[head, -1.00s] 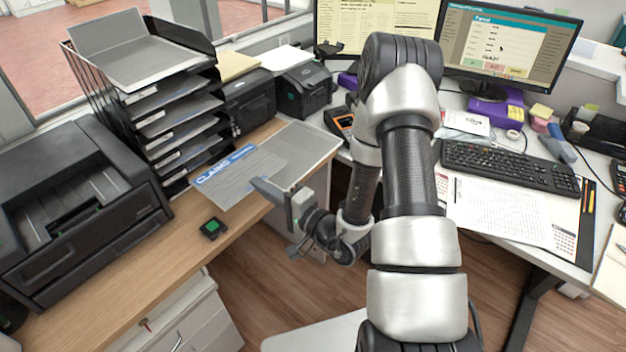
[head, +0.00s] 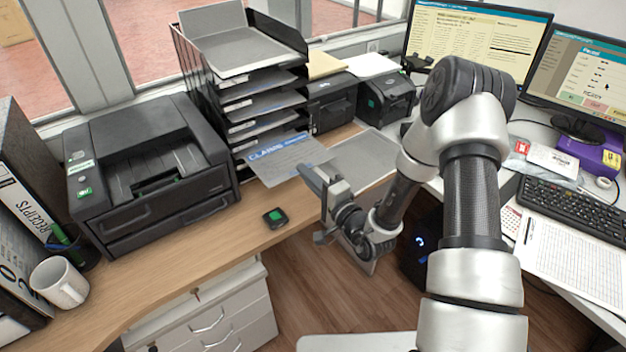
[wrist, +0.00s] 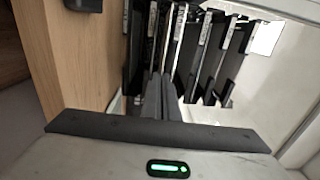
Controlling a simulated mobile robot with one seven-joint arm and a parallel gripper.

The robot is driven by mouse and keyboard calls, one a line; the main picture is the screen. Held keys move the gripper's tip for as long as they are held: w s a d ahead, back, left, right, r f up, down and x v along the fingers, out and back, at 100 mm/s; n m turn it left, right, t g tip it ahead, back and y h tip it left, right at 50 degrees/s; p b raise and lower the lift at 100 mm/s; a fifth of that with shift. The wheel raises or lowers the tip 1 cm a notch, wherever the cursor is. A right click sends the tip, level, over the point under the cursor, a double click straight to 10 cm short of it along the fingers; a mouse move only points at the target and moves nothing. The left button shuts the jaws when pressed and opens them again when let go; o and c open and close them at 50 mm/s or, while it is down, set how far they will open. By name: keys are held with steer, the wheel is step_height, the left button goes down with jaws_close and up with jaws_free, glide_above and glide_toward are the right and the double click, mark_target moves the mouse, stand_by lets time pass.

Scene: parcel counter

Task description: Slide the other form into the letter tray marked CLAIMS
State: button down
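The form with a blue CLAIMS header (head: 285,160) is held out roughly flat in front of the lower letter trays. My gripper (head: 309,176) is shut on its near right edge. In the wrist view the fingers (wrist: 162,98) are close together and the form is hard to make out edge-on. The black letter tray stack (head: 243,82) has several levels with white labels, too small to read. It shows sideways in the wrist view (wrist: 213,60). I cannot tell whether the form's far edge is inside a tray.
A black printer (head: 150,170) stands left of the stack. A small black device with a green top (head: 276,217) lies on the wooden counter (head: 215,240). A grey flat panel (head: 368,158) lies right of the form. Label printers (head: 385,98) stand behind; a mug (head: 58,282) stands far left.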

mark_target(285, 153)
steer(key=shift+b+x, duration=1.15)
steer(key=shift+x, duration=3.95)
steer(key=shift+f, duration=0.15)
steer(key=c, duration=2.5)
jaws_free()
steer(key=o, duration=0.7)
steer(key=shift+o, duration=0.2)
steer(key=shift+f, duration=0.1)
steer(key=shift+f+b, duration=0.75)
steer(key=shift+f, duration=0.05)
steer(key=shift+v, duration=2.3)
